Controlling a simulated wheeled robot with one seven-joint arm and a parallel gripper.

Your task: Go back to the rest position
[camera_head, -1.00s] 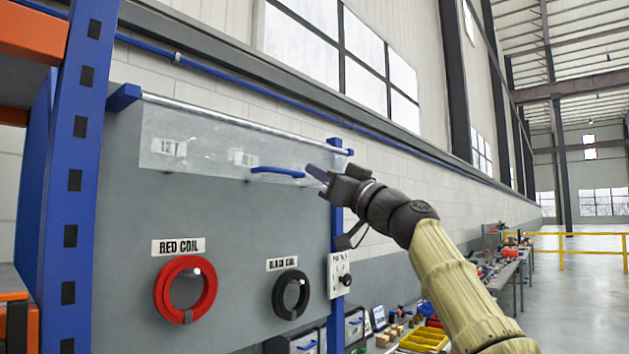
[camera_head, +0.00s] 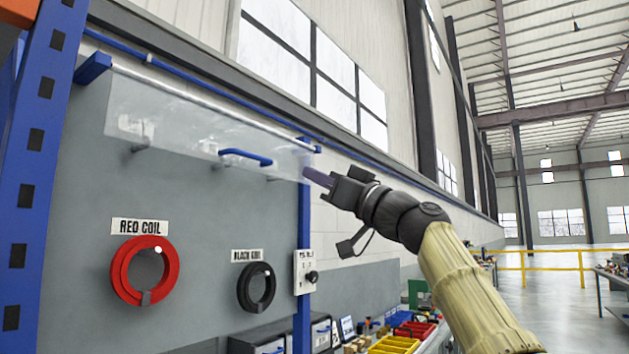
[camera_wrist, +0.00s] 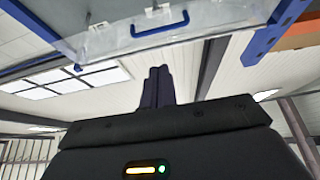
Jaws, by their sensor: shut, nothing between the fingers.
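My gripper (camera_head: 318,178) is raised in front of the grey panel, near the right end of a clear hinged cover (camera_head: 190,133) with a blue handle (camera_head: 245,157). Its fingers are together and empty. In the wrist view the shut fingers (camera_wrist: 157,85) point up, with the clear cover (camera_wrist: 200,17) and its blue handle (camera_wrist: 160,26) beyond them. I cannot tell from the head view whether the fingertips touch the cover; in the wrist view they look apart from the handle.
A red coil (camera_head: 127,285) and a black coil (camera_head: 245,287) hang on the grey panel (camera_head: 190,225). A switch box (camera_head: 306,272) is on the blue post. A blue rack upright (camera_head: 40,140) stands at left. Yellow bins (camera_head: 393,345) sit low. Open floor lies at right beyond a yellow rail (camera_head: 560,250).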

